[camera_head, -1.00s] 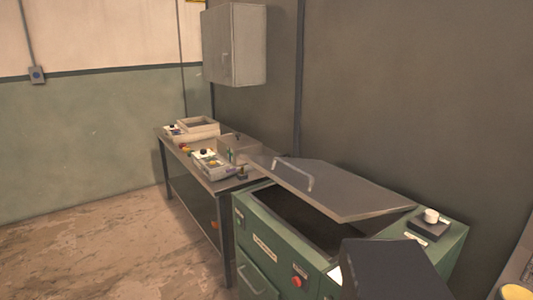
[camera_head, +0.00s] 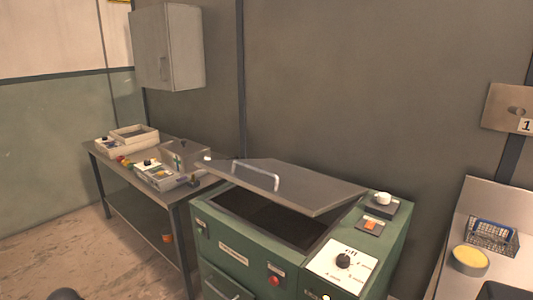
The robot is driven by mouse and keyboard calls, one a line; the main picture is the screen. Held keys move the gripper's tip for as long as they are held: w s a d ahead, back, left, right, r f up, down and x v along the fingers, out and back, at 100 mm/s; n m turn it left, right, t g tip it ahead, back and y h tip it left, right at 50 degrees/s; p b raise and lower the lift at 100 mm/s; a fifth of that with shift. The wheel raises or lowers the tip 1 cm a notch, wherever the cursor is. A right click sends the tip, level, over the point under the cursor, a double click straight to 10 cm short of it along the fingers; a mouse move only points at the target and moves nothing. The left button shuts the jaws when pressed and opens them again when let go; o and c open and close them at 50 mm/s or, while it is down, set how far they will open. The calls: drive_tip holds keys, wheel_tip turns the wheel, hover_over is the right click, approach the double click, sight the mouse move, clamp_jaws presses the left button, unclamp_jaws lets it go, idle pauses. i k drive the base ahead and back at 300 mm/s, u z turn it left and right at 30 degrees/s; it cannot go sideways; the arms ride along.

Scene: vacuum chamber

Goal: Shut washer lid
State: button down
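The green washer (camera_head: 243,254) stands in the middle foreground. Its grey lid (camera_head: 315,188) is tilted up, with the silver handle (camera_head: 262,175) near its left side. A dark opening (camera_head: 265,217) shows under the raised lid. The washer's top right holds a white panel with a black dial (camera_head: 343,261), an orange switch (camera_head: 371,225) and a white knob (camera_head: 383,198). My gripper is not recognizable in the view. Only dark pieces show at the bottom edge, at the left and the right, and I cannot tell which parts they are.
A metal table (camera_head: 180,192) with boxes and small devices stands left of the washer. A grey cabinet (camera_head: 168,48) hangs on the wall above it. A steel counter (camera_head: 512,210) at right holds a blue-and-metal basket (camera_head: 492,236) and a yellow-filled bowl (camera_head: 469,261). Open floor lies at lower left.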

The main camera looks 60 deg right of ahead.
sight(312, 194)
drive_tip(key=z, duration=0.3)
drive_tip(key=i, duration=1)
